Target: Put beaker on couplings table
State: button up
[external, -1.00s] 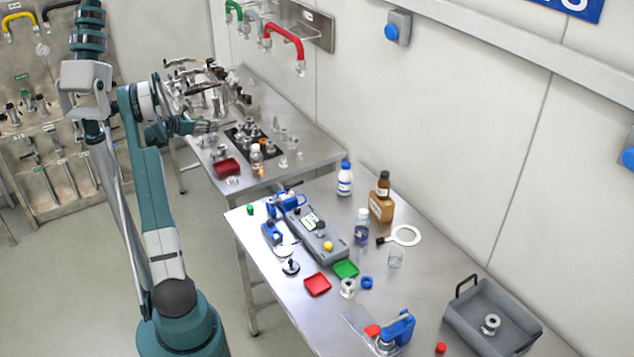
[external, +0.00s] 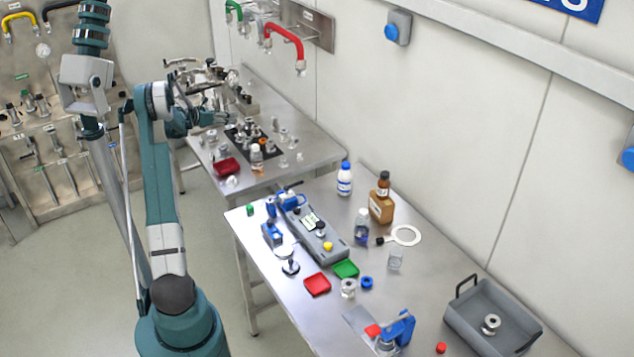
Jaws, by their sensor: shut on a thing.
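A small clear glass vessel that looks like a beaker (external: 395,259) stands upright on the near metal table (external: 440,285), right of the green tray. The far metal table (external: 312,142) bears several metal couplings and fittings, some on a black mat (external: 270,150). My gripper (external: 216,118) is over the left part of the far table, far from this glass. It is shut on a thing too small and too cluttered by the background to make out. I cannot tell whether it touches the table.
Several metal fittings crowd the far table around my gripper. A dark red tray (external: 227,167) and a small bottle (external: 257,157) stand at its near side. The near table holds a grey device (external: 320,240), a brown bottle (external: 381,205) and a grey bin (external: 492,317). The far table's right end is clear.

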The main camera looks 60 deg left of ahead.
jog(key=shift+w+a+r+p+x, duration=0.1)
jog(key=shift+w+r+p+x, duration=0.5)
jog(key=shift+x, duration=2.85)
jog(key=shift+w+a+r+p+x, duration=0.2)
jog(key=shift+r+x, duration=0.75)
jog(key=shift+x, duration=2.5)
jog(key=shift+w+r+p+x, duration=0.15)
jog(key=shift+r+p+x, duration=0.5)
jog(key=shift+x, duration=2.8)
jog(key=shift+r, duration=0.1)
jog(key=shift+f+b, duration=0.45)
jog(key=shift+f, duration=1.25)
jog(key=shift+f, duration=0.15)
jog(key=o, duration=1)
